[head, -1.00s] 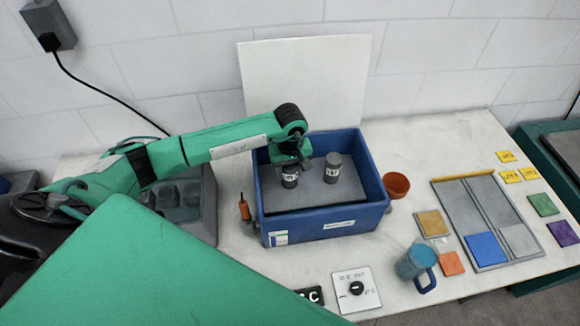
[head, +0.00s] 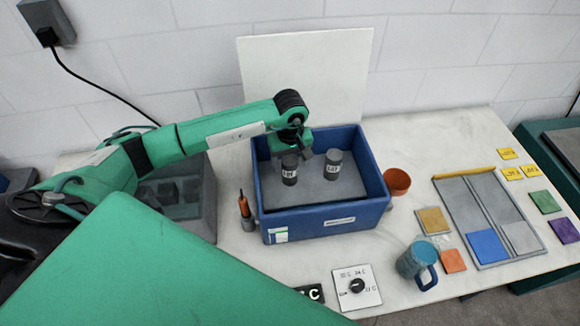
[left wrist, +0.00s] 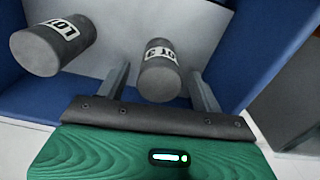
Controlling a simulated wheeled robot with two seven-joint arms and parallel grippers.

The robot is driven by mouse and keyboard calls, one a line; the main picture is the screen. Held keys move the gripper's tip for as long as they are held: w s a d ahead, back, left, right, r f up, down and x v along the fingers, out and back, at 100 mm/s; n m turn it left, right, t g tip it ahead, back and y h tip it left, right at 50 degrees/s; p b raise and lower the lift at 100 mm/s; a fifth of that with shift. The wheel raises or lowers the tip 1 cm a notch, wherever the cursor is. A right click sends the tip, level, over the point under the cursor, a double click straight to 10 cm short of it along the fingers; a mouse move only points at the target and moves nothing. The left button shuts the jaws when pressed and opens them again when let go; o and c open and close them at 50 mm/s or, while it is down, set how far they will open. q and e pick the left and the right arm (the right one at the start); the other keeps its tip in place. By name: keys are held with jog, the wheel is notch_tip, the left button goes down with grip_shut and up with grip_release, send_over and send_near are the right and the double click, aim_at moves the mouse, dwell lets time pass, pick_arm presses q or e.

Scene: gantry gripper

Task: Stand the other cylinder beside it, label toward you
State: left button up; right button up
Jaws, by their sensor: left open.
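Two dark grey cylinders with white labels stand upright side by side in the blue bin (head: 325,219), a gap between them. The left cylinder (head: 289,176) is under my left gripper (head: 296,149); its top is partly hidden in the head view. The right cylinder (head: 334,161) stands clear. Both labels face the head camera. In the left wrist view, my gripper (left wrist: 160,73) is open, with the left cylinder (left wrist: 160,82) between its fingers and a gap on each side. The right cylinder (left wrist: 52,48) is outside the fingers there, at the left. My right gripper is not in view.
An orange cup (head: 397,181) stands right of the bin, and an orange-handled tool (head: 244,207) is at its left. A grey box (head: 203,200) is further left. A blue mug (head: 416,262), a dial plate (head: 357,288) and a divided tray (head: 487,216) are on the table. Bin walls surround the cylinders.

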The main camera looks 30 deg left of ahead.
pick_arm(q)
notch_tip(320, 180, up, 9)
jog(key=b, duration=0.3)
jog(key=shift+r, duration=0.2)
dwell(0.3)
